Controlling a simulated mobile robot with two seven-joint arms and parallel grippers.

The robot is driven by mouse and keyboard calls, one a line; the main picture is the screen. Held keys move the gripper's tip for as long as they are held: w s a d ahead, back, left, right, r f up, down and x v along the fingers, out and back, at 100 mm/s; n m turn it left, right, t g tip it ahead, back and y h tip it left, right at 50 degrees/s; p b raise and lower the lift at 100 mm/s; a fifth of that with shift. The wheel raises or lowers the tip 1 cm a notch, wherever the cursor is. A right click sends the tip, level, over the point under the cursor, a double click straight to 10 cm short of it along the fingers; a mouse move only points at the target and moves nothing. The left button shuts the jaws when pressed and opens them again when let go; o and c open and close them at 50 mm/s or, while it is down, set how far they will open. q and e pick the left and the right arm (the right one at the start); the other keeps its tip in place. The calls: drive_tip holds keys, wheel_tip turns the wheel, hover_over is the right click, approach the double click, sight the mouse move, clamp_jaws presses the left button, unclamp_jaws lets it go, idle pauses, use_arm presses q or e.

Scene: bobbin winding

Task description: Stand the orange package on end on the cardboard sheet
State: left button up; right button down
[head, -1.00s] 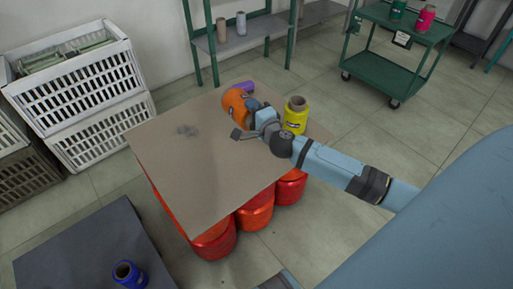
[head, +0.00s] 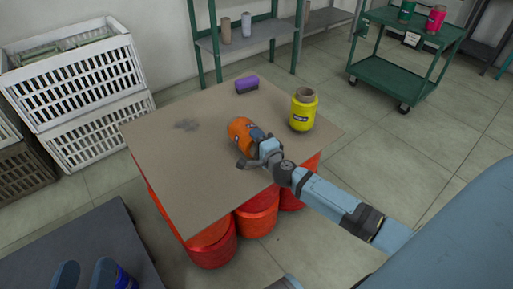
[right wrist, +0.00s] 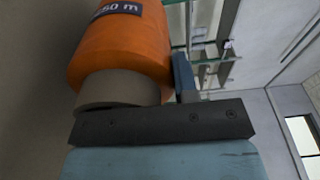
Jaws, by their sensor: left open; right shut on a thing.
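The orange package (head: 239,131) is over the middle of the cardboard sheet (head: 190,192), its long axis looking closer to level than upright. My right gripper (head: 254,148) is shut on it. In the right wrist view the orange package (right wrist: 120,45) shows its label and a grey-brown core end (right wrist: 115,90) beside the finger. Whether it touches the sheet is not clear. My left gripper (head: 85,274) is open and empty at the bottom left, beside a blue package (head: 125,278).
A yellow package (head: 303,112) stands upright at the sheet's right side. Several red drums (head: 258,215) support the sheet. A dark table (head: 85,240) is at lower left. The sheet's left and front areas are clear.

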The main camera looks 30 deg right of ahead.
use_arm(q)
drive_tip(key=shift+f+g, duration=0.3)
drive_tip(key=shift+f, duration=0.2)
use_arm(e)
drive_tip(key=shift+f, duration=0.8)
drive_tip(key=shift+f, duration=0.15)
use_arm(q)
drive_tip(key=shift+f, duration=0.1)
use_arm(e)
drive_tip(key=c, duration=0.9)
unclamp_jaws()
drive_tip(key=shift+o, duration=0.2)
drive_tip(key=shift+f+b, duration=0.1)
drive_tip(key=shift+b, duration=0.2)
drive_tip(key=shift+f+b, duration=0.15)
drive_tip(key=shift+b, duration=0.25)
drive_tip(key=s+p, duration=0.2)
drive_tip(key=s, duration=0.3)
drive_tip(key=shift+s+a+f, duration=0.1)
drive_tip(key=shift+s, duration=0.15)
use_arm(q)
drive_tip(key=shift+r+t+p, duration=0.35)
drive_tip(key=shift+r+t, duration=0.05)
drive_tip(key=shift+r, duration=0.55)
use_arm(e)
drive_tip(key=s, duration=0.8)
drive_tip(key=shift+s+a, duration=0.15)
drive_tip(key=shift+a, duration=0.15)
